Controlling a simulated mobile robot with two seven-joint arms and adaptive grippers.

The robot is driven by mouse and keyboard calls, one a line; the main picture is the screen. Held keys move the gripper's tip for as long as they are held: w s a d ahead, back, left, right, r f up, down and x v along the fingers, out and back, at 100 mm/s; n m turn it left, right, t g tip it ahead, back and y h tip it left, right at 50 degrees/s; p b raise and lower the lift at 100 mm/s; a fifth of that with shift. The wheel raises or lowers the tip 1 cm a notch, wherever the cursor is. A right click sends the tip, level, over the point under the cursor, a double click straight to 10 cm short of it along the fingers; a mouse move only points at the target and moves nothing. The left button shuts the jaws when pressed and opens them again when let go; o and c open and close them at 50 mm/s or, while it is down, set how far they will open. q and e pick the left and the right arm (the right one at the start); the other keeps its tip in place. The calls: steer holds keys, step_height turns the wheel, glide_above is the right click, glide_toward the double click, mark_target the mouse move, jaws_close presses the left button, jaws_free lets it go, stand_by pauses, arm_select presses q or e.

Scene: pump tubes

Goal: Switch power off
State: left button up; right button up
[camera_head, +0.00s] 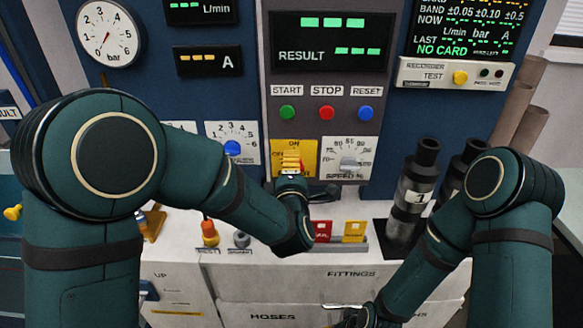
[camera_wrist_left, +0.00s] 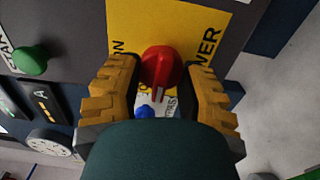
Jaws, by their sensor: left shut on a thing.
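The red power knob (camera_wrist_left: 162,68) sits on a yellow plate (camera_wrist_left: 135,22) marked POWER in the left wrist view. My left gripper (camera_head: 291,163) is at this plate, below the START button, and hides the knob in the head view. In the wrist view its yellow ridged fingers lie on both sides of the knob, shut on it. The panel's displays (camera_head: 331,42) are lit green and amber. My right gripper (camera_head: 352,317) is low, by the front of the HOSES drawer, partly cut off by the picture edge; its jaws are unclear.
The START button (camera_head: 287,112), STOP button (camera_head: 327,112) and RESET button (camera_head: 365,112) sit just above the yellow plate. A speed dial (camera_head: 352,160) is close on its right. Dark pump tubes (camera_head: 415,190) stand at the right. Red and yellow cards (camera_head: 354,231) stand on the ledge below.

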arm_select(q)
steer(key=shift+r, duration=0.15)
steer(key=o, duration=1.2)
steer(key=s, duration=1.2)
